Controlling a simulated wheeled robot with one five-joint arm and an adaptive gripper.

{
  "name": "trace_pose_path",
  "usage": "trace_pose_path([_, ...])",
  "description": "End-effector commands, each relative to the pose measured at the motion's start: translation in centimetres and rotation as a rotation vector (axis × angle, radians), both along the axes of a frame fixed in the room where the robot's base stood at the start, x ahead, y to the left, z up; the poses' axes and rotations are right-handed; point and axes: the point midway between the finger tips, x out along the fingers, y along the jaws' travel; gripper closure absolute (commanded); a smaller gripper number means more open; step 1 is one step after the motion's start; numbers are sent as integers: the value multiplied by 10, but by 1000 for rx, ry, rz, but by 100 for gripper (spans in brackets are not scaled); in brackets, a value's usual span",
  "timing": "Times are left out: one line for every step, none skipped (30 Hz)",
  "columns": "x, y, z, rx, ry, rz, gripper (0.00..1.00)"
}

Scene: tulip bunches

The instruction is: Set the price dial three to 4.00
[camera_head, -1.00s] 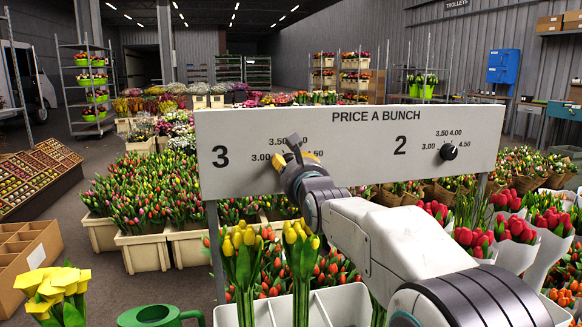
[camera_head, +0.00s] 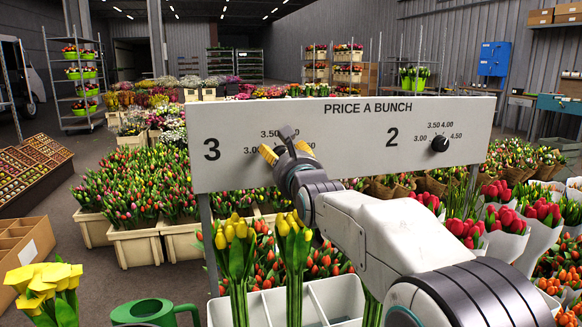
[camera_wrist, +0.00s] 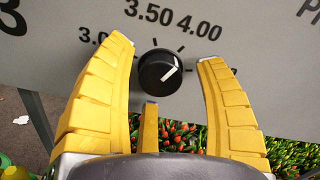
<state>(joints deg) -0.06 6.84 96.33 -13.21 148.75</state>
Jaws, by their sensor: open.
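The price board (camera_head: 345,135) reads "PRICE A BUNCH" and has a dial beside each number. Dial three, a round black knob (camera_wrist: 159,72), shows in the wrist view. Its white mark points up and right, roughly toward the 4.00 tick; the exact alignment is hard to tell. My gripper (camera_head: 287,150) is at this dial and hides it in the head view. In the wrist view, the open yellow fingers of my gripper (camera_wrist: 166,52) stand on either side of the knob, with gaps on both sides.
Dial two (camera_head: 440,144) is to the right on the same board. Below the board are a white divided tray (camera_head: 335,300) and yellow tulip bunches (camera_head: 236,250). A green watering can (camera_head: 150,311) is at the lower left. Crates of tulips stand behind.

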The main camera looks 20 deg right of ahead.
Motion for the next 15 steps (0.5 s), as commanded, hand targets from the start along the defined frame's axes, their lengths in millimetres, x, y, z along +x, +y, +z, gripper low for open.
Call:
trace_pose_path([-6,0,1,0,-1,0,35])
trace_pose_path([-10,0,1,0,-1,0,35])
trace_pose_path([-15,0,1,0,-1,1,35])
trace_pose_path([-20,0,1,0,-1,0,35])
trace_pose_path([-25,0,1,0,-1,0,35])
trace_pose_path([-32,0,1,0,-2,0,35])
trace_pose_path([-37,0,2,0,-3,1,35])
trace_pose_path([-42,0,2,0,-3,1,35])
trace_pose_path([-48,0,1,0,-4,0,35])
trace_pose_path([-53,0,1,0,-3,1,35])
trace_pose_path([-58,0,1,0,-3,1,35])
trace_pose_path([-65,0,2,0,-4,0,35])
trace_pose_path([-69,0,1,0,-3,1,35])
trace_pose_path([-73,0,2,0,-4,0,35])
trace_pose_path([-79,0,1,0,-3,1,35])
